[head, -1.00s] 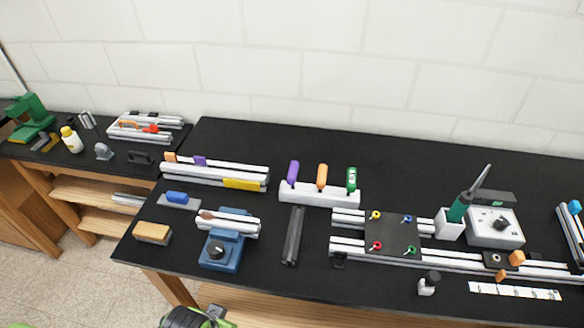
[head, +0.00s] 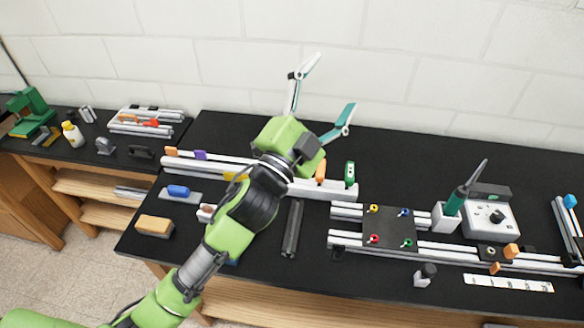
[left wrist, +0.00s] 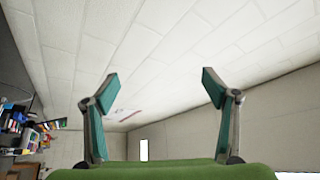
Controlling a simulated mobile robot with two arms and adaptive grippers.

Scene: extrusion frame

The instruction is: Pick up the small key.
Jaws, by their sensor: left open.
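My left gripper (head: 333,84) is open and empty in the head view, raised above the back of the bench with its fingers toward the wall. The left wrist view shows its two teal fingers (left wrist: 160,85) spread, with nothing between them. A pale holder block (head: 335,190) stands below it, with an orange handle (head: 320,172) and a green handle (head: 350,174) upright in it. I cannot tell which thing is the small key. My right gripper is not in view.
A black plate with coloured rings (head: 388,227) lies on rails to the right. A soldering station (head: 497,220) stands beyond it. A brush-like block (head: 154,226) and a blue-topped piece (head: 178,191) lie at left. The back of the bench at centre right is bare.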

